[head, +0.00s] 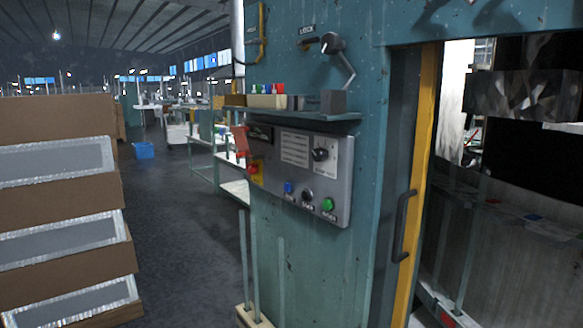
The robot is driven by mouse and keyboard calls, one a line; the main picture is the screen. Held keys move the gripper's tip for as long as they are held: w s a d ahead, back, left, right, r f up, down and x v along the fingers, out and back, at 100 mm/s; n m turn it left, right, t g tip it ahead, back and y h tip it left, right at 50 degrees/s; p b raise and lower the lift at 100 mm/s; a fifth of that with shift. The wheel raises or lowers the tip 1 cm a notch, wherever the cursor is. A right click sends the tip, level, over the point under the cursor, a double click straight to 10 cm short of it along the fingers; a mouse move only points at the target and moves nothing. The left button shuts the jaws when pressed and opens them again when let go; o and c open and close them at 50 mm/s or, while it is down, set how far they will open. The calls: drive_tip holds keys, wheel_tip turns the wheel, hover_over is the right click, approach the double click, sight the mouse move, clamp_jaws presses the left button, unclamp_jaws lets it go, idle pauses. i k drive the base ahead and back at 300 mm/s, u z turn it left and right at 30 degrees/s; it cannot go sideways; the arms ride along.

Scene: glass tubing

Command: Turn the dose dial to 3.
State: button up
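A grey control panel (268,190) is fixed to the front of the teal machine. A black knob (320,155) sits on a pale scale plate at its upper right; it looks like the dose dial. Its numbers and the setting it points at are too small to read. A second, smaller black knob (307,196) sits lower, between a blue button (289,187) and a green button (328,204). The labels under these are not legible. My gripper is not in view.
A shelf (310,115) with small boxes juts out just above the panel. A lever marked LOCK (345,68) is higher up. A door handle (403,225) is to the right. Stacked cartons (55,190) stand at left; the floor (185,225) between is clear.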

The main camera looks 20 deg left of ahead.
sight(319, 154)
drive_tip(key=k, duration=0.65)
drive_tip(key=u, duration=0.55)
drive_tip(key=i, duration=0.95)
drive_tip(key=u, duration=1.05)
drive_tip(key=i, duration=0.55)
drive_tip(key=u, duration=0.7)
drive_tip(key=i, duration=0.55)
drive_tip(key=u, duration=0.35)
